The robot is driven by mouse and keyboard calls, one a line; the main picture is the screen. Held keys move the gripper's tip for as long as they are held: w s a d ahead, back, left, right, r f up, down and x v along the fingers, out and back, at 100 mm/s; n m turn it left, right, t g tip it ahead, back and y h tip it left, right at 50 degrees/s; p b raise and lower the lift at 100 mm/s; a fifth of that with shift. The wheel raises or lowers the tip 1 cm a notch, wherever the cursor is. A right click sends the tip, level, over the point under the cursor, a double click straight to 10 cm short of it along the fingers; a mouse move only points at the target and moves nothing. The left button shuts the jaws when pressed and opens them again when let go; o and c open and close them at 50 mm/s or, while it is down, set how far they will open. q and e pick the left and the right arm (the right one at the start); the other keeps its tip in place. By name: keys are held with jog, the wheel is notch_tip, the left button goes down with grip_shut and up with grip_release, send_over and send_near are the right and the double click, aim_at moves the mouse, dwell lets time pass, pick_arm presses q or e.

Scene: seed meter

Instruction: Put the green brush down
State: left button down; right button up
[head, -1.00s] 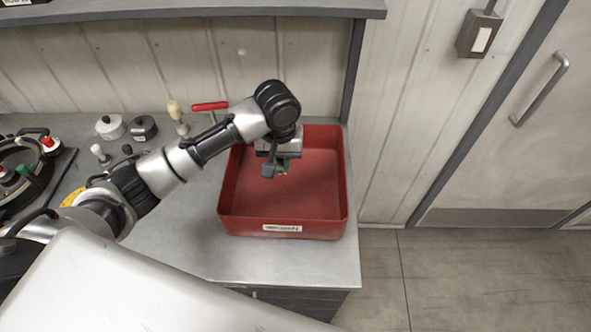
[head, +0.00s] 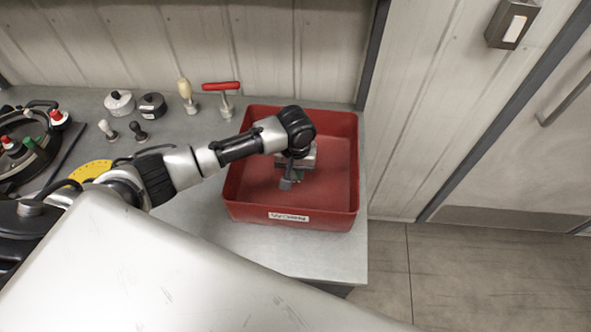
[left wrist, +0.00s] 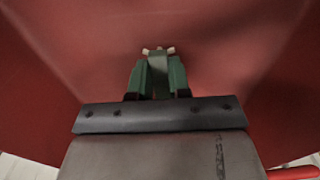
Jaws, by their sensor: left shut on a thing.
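My left gripper (head: 289,181) hangs inside the red bin (head: 290,222), over its floor, and is shut on the green brush. The green brush (left wrist: 157,75) shows in the left wrist view, with small pale bits at its far end and the red bin surface behind it. In the head view the brush is mostly hidden by the gripper. I cannot tell whether it touches the bin floor. My right gripper is not in view.
The bin stands at the right end of the grey bench (head: 215,240). Behind it are a red T-handled tool (head: 222,90) and a wooden-handled tool (head: 186,92). Two round weights (head: 119,102) stand further left. A round device with coloured knobs (head: 30,140) is at far left.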

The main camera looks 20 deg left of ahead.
pick_arm(q)
jog(key=shift+f, duration=0.7)
jog(key=c, duration=1.1)
grip_release()
jog(key=shift+f, duration=0.1)
notch_tip(320, 180, up, 12)
jog(key=shift+r+b, duration=0.15)
jog(key=shift+b, duration=0.5)
